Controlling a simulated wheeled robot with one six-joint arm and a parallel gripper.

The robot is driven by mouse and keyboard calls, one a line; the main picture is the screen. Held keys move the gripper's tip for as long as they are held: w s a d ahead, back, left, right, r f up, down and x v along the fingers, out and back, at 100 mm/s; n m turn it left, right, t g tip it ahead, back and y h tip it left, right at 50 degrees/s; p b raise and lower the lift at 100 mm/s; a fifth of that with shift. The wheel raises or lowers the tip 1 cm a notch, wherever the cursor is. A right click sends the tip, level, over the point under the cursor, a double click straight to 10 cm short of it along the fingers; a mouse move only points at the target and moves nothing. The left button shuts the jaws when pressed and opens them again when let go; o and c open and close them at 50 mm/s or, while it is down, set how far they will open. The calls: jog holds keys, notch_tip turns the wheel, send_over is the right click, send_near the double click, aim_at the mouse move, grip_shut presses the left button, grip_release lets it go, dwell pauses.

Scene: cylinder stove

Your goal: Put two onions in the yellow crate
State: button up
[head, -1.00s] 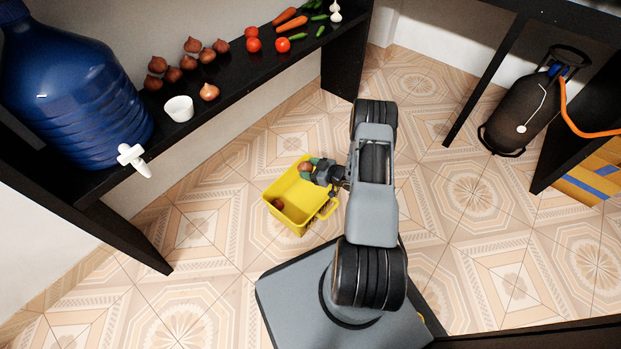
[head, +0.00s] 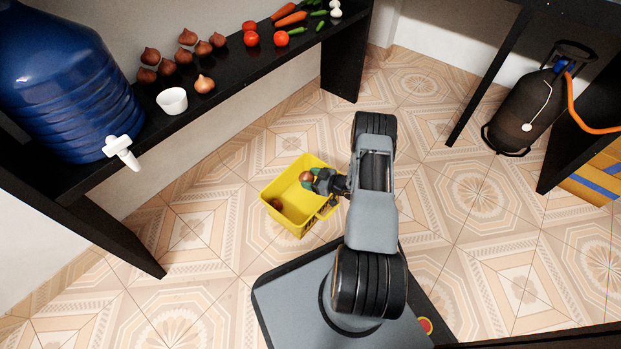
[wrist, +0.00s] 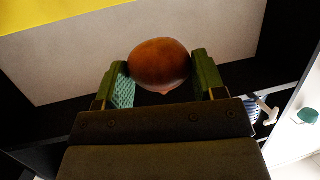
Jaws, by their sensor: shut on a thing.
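The yellow crate (head: 285,212) sits beside my base, with one brown onion (head: 276,204) inside at its left end. My gripper (head: 308,177) is shut on a second onion (head: 306,176), held over the far right part of the crate. In the wrist view this onion (wrist: 160,64) is between the two green-padded fingers of my gripper (wrist: 160,75). A yellow strip of the crate (wrist: 50,22) shows at the upper left there. I cannot tell how high the held onion is above the crate floor. More onions (head: 182,57) lie on the black shelf.
The black shelf (head: 235,68) also holds a white cup (head: 172,101), tomatoes (head: 251,39), carrots (head: 290,18) and a large blue water bottle (head: 65,85) with a white tap. A dark gas cylinder (head: 522,110) stands at the right. The tiled floor (head: 460,200) around is clear.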

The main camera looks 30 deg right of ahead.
jog(key=o, duration=1)
jog(key=shift+r, duration=0.1)
jog(key=p+v, duration=0.5)
jog(key=v, duration=0.8)
jog(key=shift+s+d+r, duration=0.1)
jog(key=shift+s+d, duration=0.1)
jog(key=shift+s, duration=0.15)
